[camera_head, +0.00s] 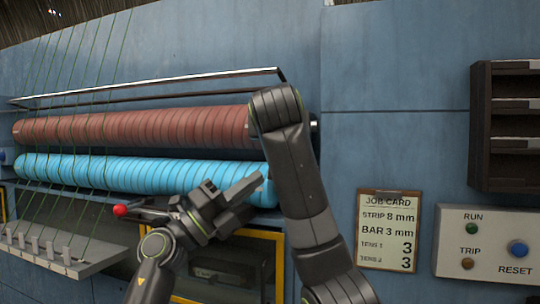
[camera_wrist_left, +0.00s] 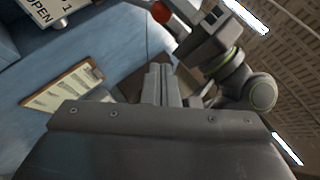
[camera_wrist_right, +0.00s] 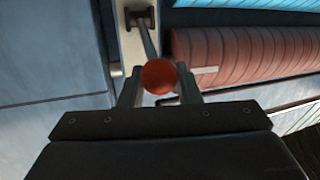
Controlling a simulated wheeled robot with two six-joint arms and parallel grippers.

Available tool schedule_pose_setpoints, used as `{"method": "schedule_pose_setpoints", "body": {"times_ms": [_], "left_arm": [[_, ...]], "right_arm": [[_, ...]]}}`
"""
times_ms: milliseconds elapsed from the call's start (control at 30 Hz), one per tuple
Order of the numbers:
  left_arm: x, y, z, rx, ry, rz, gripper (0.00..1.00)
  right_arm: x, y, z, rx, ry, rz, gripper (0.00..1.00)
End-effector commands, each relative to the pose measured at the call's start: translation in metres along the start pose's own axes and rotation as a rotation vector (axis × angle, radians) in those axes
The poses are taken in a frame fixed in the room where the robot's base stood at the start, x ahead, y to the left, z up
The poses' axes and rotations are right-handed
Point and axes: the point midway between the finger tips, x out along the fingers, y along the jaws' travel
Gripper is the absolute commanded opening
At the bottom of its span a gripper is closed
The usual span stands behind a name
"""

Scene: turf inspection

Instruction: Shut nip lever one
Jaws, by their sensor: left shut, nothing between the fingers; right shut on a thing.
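In the right wrist view a red ball knob (camera_wrist_right: 159,77) sits between the fingertips of my right gripper (camera_wrist_right: 160,88), which is shut on it. A metal rod (camera_wrist_right: 147,38) runs from the knob to a bracket on a pale plate. In the left wrist view the red knob (camera_wrist_left: 160,11) shows beside the right gripper (camera_wrist_left: 205,38), near a sign (camera_wrist_left: 40,14) reading 1 and OPEN. In the head view my right arm hides this lever and the gripper's fingers. My left gripper (camera_head: 247,188) is shut and empty in front of the blue roller.
A brown-red roller (camera_head: 130,125) lies above the blue roller (camera_head: 120,172). Another red knob (camera_head: 119,211) stands at the left. A job card (camera_head: 388,230), a control box (camera_head: 485,245) and a dark rack (camera_head: 505,125) are at the right. A yellow-framed opening (camera_head: 262,234) is below.

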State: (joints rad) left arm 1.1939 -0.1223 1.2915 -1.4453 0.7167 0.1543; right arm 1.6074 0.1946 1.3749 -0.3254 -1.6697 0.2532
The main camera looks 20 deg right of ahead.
Motion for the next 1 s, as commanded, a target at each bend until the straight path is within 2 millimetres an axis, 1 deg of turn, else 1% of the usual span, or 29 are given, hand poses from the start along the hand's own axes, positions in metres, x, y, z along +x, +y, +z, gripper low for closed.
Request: {"method": "schedule_pose_setpoints", "body": {"times_ms": [33, 100, 233, 400, 600, 1000], "left_arm": [[0.013, -0.001, -0.001, -0.001, 0.003, -0.001, 0.00], [0.027, 0.000, -0.001, -0.002, 0.003, -0.001, 0.00], [0.051, 0.000, -0.001, -0.001, 0.002, 0.001, 0.00], [0.061, 0.001, 0.014, -0.002, -0.002, 0.002, 0.00], [0.071, 0.001, 0.024, -0.001, -0.002, 0.002, 0.00], [0.075, 0.000, 0.029, -0.001, -0.004, 0.000, 0.00]], "right_arm": [[0.001, 0.000, 0.002, -0.001, -0.005, 0.002, 0.00], [0.001, 0.000, 0.002, -0.001, -0.005, 0.002, 0.00], [0.001, 0.000, 0.002, -0.001, -0.005, 0.002, 0.00], [0.001, 0.001, 0.001, 0.000, -0.004, 0.002, 0.00], [0.001, 0.001, 0.001, 0.000, -0.004, 0.002, 0.00], [0.001, 0.001, 0.001, 0.000, -0.003, 0.002, 0.00]]}}
